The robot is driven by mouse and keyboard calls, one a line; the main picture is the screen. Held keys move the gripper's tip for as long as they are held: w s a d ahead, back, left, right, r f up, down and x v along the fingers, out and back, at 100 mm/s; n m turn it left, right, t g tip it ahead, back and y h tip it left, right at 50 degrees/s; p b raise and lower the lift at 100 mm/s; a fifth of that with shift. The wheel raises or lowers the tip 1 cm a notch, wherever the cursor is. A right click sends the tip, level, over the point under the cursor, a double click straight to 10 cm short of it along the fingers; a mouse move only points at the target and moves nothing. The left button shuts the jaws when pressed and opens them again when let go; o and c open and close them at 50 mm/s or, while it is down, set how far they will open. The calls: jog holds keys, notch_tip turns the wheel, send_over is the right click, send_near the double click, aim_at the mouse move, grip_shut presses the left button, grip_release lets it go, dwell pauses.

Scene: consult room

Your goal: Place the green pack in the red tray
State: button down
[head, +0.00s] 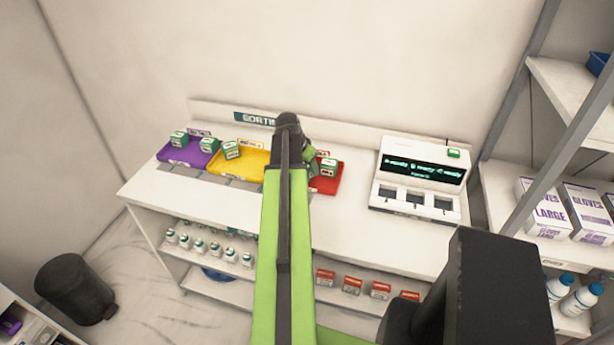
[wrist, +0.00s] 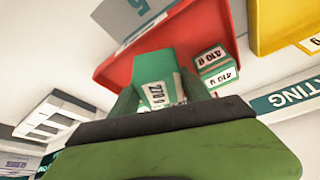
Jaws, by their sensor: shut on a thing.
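My gripper (wrist: 158,92) is shut on a green pack (wrist: 153,68) with a white label, seen in the wrist view. The held pack is over the red tray (wrist: 125,72); I cannot tell whether it touches the tray floor. Another green and white pack (wrist: 214,68) is in the red tray, close beside the held one. In the head view, the red tray (head: 325,186) is on the counter, partly hidden by my arm. The other pack (head: 328,167) shows in it. My arm mostly hides my gripper there.
A yellow tray (head: 245,167) and a purple tray (head: 180,157), both with green packs, are left of the red tray. A white machine (head: 421,175) stands to the right. Bare counter (head: 355,225) lies in front. A wall rises behind.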

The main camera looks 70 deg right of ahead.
notch_tip(320, 180, down, 4)
jog(key=b, duration=0.3)
jog(key=shift+r, duration=0.25)
jog(key=shift+f, duration=0.15)
jog(key=c, duration=0.5)
grip_release()
jog(key=p+v, duration=1.1)
jog(key=v, duration=0.1)
